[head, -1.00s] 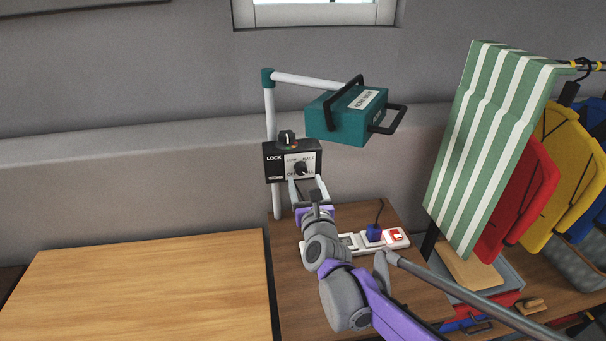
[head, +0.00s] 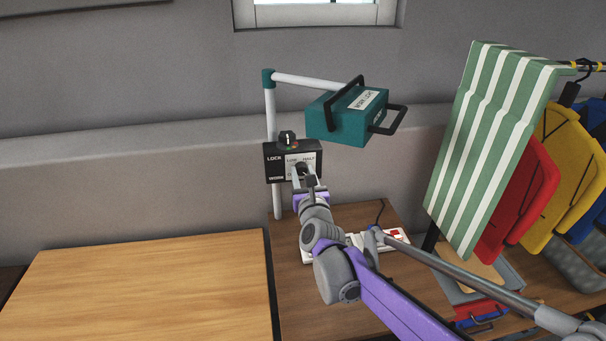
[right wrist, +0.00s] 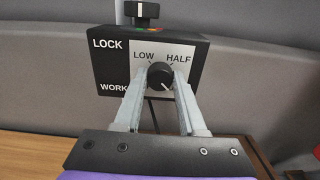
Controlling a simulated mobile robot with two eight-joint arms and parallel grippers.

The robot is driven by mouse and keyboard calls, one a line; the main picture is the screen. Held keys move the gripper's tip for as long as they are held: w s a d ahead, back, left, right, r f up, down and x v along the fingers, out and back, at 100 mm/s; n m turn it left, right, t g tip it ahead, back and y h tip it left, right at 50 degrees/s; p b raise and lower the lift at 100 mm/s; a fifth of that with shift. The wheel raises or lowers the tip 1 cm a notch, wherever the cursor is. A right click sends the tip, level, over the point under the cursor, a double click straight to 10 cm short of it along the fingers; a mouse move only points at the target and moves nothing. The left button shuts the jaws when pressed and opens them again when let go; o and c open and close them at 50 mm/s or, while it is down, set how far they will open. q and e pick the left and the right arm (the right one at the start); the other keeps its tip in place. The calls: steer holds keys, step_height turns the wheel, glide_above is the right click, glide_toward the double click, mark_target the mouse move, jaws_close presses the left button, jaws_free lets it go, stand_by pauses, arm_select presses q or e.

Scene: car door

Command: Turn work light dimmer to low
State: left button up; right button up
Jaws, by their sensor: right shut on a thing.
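The black dimmer knob (right wrist: 160,75) sits on the white plate of a black control box (head: 278,160) on the lamp post. The plate reads LOW at upper left and HALF at upper right; its lower labels are hidden by my fingers. The knob's white mark points to the lower right. My right gripper (head: 302,172) is at the knob, its two fingers on either side and shut on it in the right wrist view (right wrist: 160,72). The teal work light (head: 347,117) hangs from the post's arm. My left gripper is not in view.
A black knob (head: 287,138) stands on top of the box, by the LOCK label. A white power strip (head: 393,238) lies on the bench below, partly behind my arm. A striped cloth (head: 495,145) hangs at right. The wooden tabletop (head: 140,290) at left is clear.

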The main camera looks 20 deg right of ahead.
jaws_close()
